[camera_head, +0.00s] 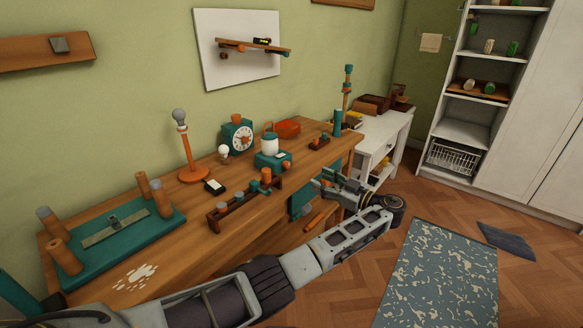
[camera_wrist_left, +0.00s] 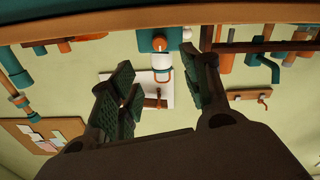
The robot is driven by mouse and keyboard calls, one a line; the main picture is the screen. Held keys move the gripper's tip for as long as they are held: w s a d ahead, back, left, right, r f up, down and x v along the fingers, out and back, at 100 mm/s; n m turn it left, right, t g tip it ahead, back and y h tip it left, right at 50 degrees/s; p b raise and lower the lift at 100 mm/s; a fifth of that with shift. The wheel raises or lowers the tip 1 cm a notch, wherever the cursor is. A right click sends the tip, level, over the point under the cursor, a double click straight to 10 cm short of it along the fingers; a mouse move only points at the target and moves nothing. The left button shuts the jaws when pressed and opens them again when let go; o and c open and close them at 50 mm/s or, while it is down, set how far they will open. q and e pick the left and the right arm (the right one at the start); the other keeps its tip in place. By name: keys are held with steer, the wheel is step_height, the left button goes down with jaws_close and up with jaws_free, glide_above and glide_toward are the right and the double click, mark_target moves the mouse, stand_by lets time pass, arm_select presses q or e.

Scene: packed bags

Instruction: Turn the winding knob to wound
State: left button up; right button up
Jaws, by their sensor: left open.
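A teal clock (camera_head: 238,137) with a round white face stands at the back of the wooden workbench (camera_head: 215,240). I cannot pick out a winding knob or its markings with certainty. In front of the clock is a teal box with a white jar (camera_head: 269,146) on it; the jar also shows upside down in the left wrist view (camera_wrist_left: 161,62). My left gripper (camera_head: 322,186) is at the bench's front right edge, clear of the clock. In the left wrist view its fingers (camera_wrist_left: 158,95) are apart with nothing between them. My right gripper is not in view.
A dark rack with cylinders (camera_head: 240,202) lies along the bench front. An orange lamp (camera_head: 193,173), a teal tray with wooden posts (camera_head: 120,232) and an orange bowl (camera_head: 287,128) also stand on the bench. A white side table (camera_head: 378,130) adjoins it.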

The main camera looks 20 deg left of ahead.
mark_target(289, 166)
arm_select(q)
steer(key=shift+a, duration=0.1)
steer(key=b+x, duration=0.1)
steer(key=x, duration=1)
steer(key=shift+w+a+f, duration=0.15)
steer(key=shift+a, duration=0.25)
steer(key=shift+w+a, duration=0.2)
steer(key=shift+a, duration=0.35)
steer(key=shift+w+a, duration=0.1)
steer(key=shift+a, duration=0.25)
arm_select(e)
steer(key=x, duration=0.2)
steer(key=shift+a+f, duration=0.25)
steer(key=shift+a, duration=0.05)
arm_select(q)
steer(key=c, duration=1)
steer(key=shift+c, duration=0.2)
steer(key=shift+m, duration=0.3)
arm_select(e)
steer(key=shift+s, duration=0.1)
